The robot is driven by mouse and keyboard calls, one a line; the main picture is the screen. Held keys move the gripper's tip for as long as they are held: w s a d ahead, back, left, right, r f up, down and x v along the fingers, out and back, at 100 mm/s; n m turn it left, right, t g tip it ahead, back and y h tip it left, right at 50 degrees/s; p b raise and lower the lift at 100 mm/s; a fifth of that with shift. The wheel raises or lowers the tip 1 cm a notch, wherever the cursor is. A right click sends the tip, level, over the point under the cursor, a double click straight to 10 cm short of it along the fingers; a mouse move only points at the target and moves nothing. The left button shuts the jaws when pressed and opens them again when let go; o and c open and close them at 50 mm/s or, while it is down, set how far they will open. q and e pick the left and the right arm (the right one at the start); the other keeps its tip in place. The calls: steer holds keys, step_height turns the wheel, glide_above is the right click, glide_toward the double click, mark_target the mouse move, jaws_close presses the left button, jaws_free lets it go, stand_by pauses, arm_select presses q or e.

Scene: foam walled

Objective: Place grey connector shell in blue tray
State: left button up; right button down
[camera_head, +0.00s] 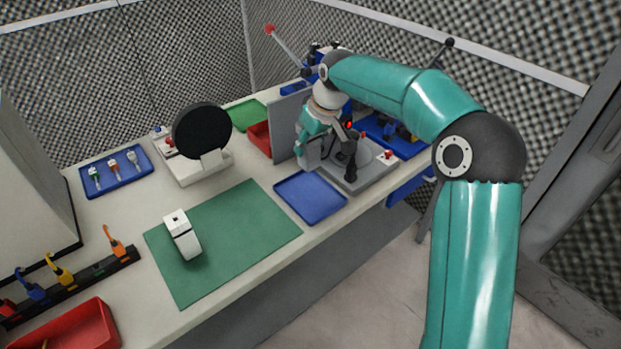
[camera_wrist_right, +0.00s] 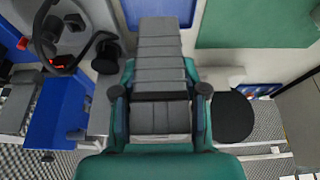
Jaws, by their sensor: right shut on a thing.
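The blue tray (camera_head: 310,197) lies flat and empty on the bench, right of the green mat. Its near part also shows in the right wrist view (camera_wrist_right: 136,12), beyond the fingertips. My right gripper (camera_head: 313,154) reaches in over the back of the tray, close to the grey fixture. It is shut on a small grey piece, which I take as the grey connector shell; its outline merges with the grey fingers. In the right wrist view the ribbed grey finger of the right gripper (camera_wrist_right: 161,30) hides the held piece. My left gripper is not in view.
A grey fixture (camera_head: 372,177) with a black arm stands just right of the gripper. A grey upright panel (camera_head: 288,123) stands behind it. A white case (camera_head: 182,234) stands on the green mat (camera_head: 235,257). A black disc (camera_head: 202,130) on a stand is further left.

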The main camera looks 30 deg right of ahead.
step_height(320, 180, down, 10)
steer(key=shift+f, duration=0.2)
steer(key=shift+f, duration=0.15)
steer(key=c, duration=0.6)
jaws_free()
steer(key=b+v, duration=0.1)
steer(key=v, duration=1.1)
